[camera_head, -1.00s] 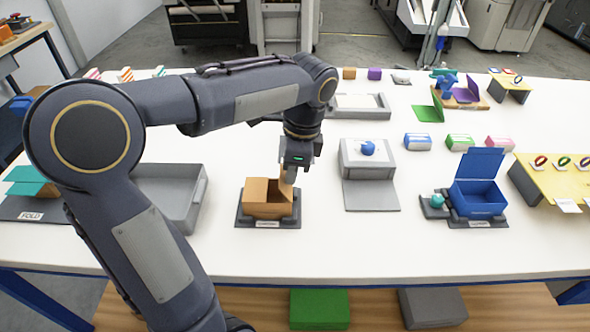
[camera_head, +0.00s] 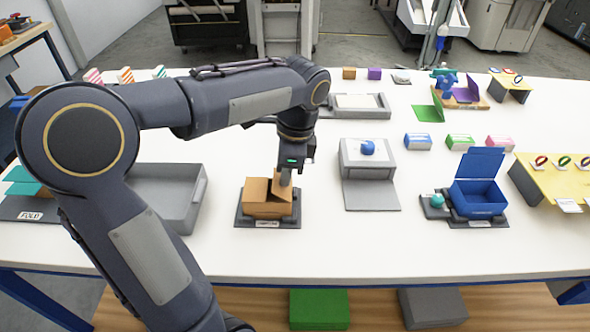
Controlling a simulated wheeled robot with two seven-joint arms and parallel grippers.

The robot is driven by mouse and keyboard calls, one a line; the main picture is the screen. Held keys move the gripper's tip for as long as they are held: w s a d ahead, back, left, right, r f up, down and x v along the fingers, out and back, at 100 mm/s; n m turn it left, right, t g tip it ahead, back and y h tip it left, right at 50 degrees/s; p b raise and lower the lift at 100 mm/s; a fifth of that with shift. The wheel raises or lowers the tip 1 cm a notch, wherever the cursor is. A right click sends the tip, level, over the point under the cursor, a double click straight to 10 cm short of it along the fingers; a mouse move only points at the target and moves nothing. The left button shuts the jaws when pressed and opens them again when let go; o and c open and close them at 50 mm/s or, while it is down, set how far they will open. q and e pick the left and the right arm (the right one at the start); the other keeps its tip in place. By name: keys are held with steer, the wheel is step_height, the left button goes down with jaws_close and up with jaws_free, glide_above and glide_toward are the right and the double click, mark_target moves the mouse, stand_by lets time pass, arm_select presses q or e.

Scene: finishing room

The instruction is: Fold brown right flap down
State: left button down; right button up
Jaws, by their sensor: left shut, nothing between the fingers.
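The brown box (camera_head: 266,210) sits in a dark holder (camera_head: 258,223) on the white table, left of the middle. Its brown right flap (camera_head: 283,190) is tilted inward over the opening, not flat. Part of the top looks covered by brown card on the left. My left gripper (camera_head: 286,180) is shut and empty, with its tips at the right flap, apparently touching it. The fingers hide part of the flap and the back of the box. My right gripper is not in view.
A grey tray (camera_head: 193,207) stands left of the box, behind my arm. A grey stand (camera_head: 369,195) with a blue object is to the right. An open blue box (camera_head: 478,198) is further right. Bare table lies in front of the brown box.

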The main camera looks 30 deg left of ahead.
arm_select(q)
steer(key=shift+f, duration=0.1)
steer(key=shift+s+a+f, duration=0.25)
steer(key=shift+a+f, duration=0.05)
steer(key=shift+a, duration=0.1)
steer(key=shift+f, duration=0.1)
stand_by(0.6)
steer(key=shift+s+a+f+b, duration=0.15)
steer(key=shift+a+f+b, duration=0.1)
steer(key=shift+f+b, duration=0.15)
stand_by(0.4)
step_height(320, 180, up, 10)
steer(key=p, duration=0.9)
steer(key=shift+p, duration=0.4)
